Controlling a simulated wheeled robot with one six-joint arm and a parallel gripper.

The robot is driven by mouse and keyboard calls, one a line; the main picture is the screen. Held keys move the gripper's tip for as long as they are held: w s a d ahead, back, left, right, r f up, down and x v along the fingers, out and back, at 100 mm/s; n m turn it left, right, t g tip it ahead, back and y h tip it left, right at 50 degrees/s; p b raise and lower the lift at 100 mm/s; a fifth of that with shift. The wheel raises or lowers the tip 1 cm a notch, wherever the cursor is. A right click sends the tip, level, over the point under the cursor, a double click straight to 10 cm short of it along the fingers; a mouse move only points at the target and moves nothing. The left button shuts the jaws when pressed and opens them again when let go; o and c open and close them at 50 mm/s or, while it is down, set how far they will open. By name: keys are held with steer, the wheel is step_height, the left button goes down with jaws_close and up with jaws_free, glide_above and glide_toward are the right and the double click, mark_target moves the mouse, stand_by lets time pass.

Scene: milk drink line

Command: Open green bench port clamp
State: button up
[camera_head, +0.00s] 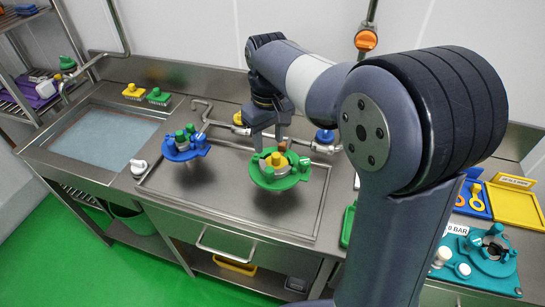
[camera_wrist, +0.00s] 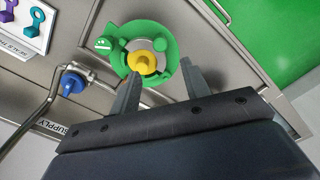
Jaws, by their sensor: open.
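The green bench port (camera_head: 272,180) is a round green fitting with a yellow knob (camera_head: 276,160) at its centre, on the right part of the steel bench tray. A green clamp block (camera_head: 304,165) is at its right rim. In the wrist view the green port (camera_wrist: 120,62) shows its yellow knob (camera_wrist: 146,62) just beyond the fingertips. A green piece with white marking (camera_wrist: 103,44) sits at its left rim. My gripper (camera_wrist: 160,75) is open, with its two fingers apart on the knob's near side. In the head view my gripper (camera_head: 269,140) is above and behind the port; contact cannot be told.
A blue port (camera_head: 184,150) stands left on the same tray. Steel pipes with a blue valve (camera_head: 325,136) run behind. A basin (camera_head: 105,138) is at left. A teal fixture (camera_head: 490,250) and yellow tray (camera_head: 515,205) are at right. Bare tray lies between the ports.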

mark_target(269, 169)
step_height(269, 169, down, 10)
steer(key=shift+s+f+p, duration=0.1)
steer(key=shift+p, duration=0.35)
steer(key=shift+c, duration=0.2)
jaws_close()
